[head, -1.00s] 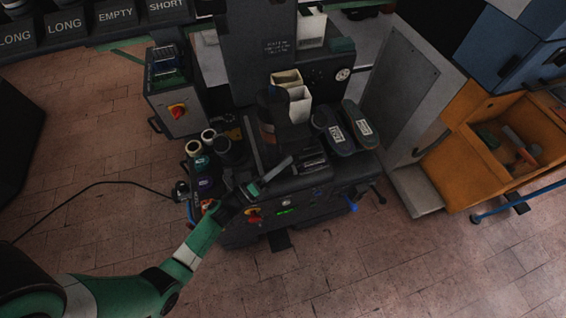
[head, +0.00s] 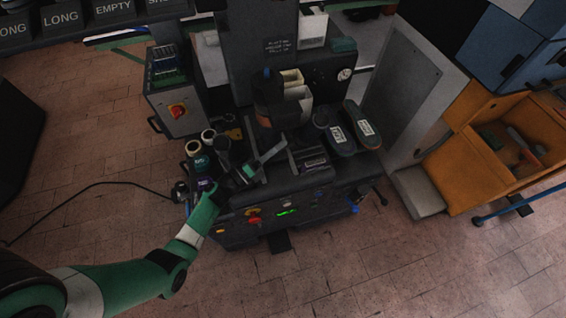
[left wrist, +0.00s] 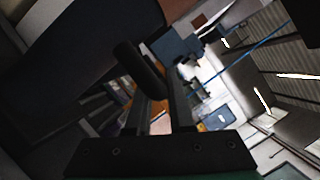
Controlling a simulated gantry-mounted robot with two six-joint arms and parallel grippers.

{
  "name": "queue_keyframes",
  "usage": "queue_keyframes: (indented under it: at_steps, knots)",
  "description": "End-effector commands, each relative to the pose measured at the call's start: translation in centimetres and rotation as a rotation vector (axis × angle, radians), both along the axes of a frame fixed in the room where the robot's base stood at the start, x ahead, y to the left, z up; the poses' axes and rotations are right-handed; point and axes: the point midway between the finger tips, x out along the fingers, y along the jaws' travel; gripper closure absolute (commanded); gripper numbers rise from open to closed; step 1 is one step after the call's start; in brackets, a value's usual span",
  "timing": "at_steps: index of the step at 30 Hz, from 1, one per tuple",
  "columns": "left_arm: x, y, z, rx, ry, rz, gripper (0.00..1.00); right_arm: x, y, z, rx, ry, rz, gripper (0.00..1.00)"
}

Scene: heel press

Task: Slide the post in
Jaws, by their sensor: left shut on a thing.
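My left gripper (head: 268,158) reaches in from the lower left, over the front left of the dark press (head: 330,180). In the left wrist view, its two dark fingers (left wrist: 158,110) are shut on a dark round post (left wrist: 140,68), which sticks out past the fingertips at a slant. In the head view the held post is hard to make out against the dark machine. I cannot tell whether it touches the press or which opening it lines up with. My right gripper is out of view.
Two shoes (head: 350,130) stand at the right of the press. Several cylinders (head: 208,136) stand at its left, near a grey control box (head: 175,108). The upright column (head: 262,50) rises behind. An orange bin (head: 510,165) with tools stands at the right.

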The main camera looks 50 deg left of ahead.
Motion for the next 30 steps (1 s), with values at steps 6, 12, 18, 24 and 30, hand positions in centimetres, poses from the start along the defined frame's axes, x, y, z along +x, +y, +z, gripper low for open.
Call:
queue_keyframes:
  at_steps: [6,12,18,24,30]
  knots:
    - [0.9,2.6,-0.2,0.000,0.003,0.001,1.00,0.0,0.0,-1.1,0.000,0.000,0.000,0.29]
    - [0.9,2.5,-0.1,0.000,0.003,-0.003,1.00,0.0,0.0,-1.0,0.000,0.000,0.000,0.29]
    - [0.9,2.5,-0.1,0.000,0.003,-0.003,0.57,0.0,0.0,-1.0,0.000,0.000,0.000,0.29]
    - [0.9,2.5,-0.1,-0.001,0.002,-0.002,0.50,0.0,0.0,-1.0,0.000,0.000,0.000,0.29]
    - [0.4,2.5,-0.2,-0.001,0.003,-0.001,0.50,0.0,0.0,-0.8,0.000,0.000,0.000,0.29]
